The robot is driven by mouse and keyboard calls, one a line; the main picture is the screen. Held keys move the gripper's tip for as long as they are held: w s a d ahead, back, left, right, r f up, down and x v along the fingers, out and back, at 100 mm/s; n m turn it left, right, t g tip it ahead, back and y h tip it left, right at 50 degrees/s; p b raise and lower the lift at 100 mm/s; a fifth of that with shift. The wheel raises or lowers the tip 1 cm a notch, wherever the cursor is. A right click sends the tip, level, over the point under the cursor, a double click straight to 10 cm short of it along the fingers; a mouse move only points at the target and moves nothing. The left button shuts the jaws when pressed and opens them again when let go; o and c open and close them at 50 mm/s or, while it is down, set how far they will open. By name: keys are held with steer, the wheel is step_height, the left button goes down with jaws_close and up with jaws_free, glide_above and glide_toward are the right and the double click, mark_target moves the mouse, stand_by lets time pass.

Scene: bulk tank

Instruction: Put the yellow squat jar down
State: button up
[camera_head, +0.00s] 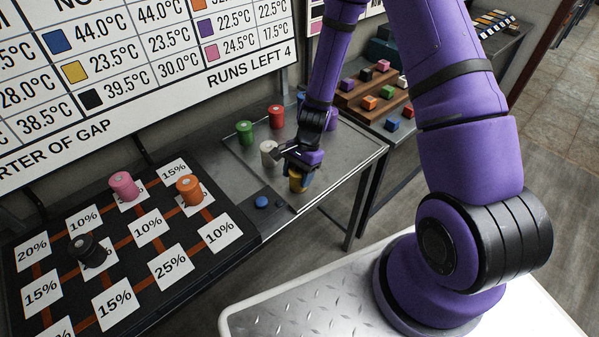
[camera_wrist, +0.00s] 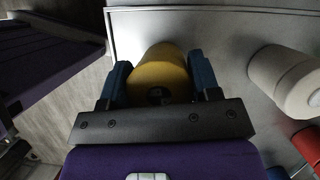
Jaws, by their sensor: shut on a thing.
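The yellow squat jar (camera_head: 296,181) is between the fingers of my gripper (camera_head: 300,177), low over the front part of the grey metal table (camera_head: 345,165). In the wrist view the yellow jar (camera_wrist: 158,75) sits between two blue fingertips, one on each side, so my gripper (camera_wrist: 160,85) is shut on it. The gripper hides part of the jar in the head view. I cannot tell whether its base touches the table.
A white jar (camera_head: 268,153) stands close to the left of my gripper. Green (camera_head: 244,132) and red (camera_head: 276,116) jars stand behind. A black board (camera_head: 200,255) with percentage cards holds pink, orange and black jars.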

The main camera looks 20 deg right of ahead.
steer(key=shift+f, duration=0.15)
steer(key=o, duration=1)
steer(key=v, duration=1.3)
steer(key=s+r+n+t+h, duration=0.1)
steer(key=s+r+n, duration=0.2)
steer(key=r, duration=0.7)
steer(key=s+r+n+t+h, duration=0.1)
steer(key=s+r+n+t, duration=0.15)
steer(key=r, duration=0.75)
steer(key=s+d+r+n+t+h, duration=0.1)
steer(key=s+r+n+t, duration=0.1)
steer(key=s+r, duration=0.4)
steer(key=s+d+r+n+t+h, duration=0.1)
steer(key=s+r+n, duration=0.4)
steer(key=s, duration=0.6)
steer(key=shift+s+d+r+t, duration=0.3)
steer(key=shift+d+r+t, duration=0.1)
steer(key=shift+r, duration=0.55)
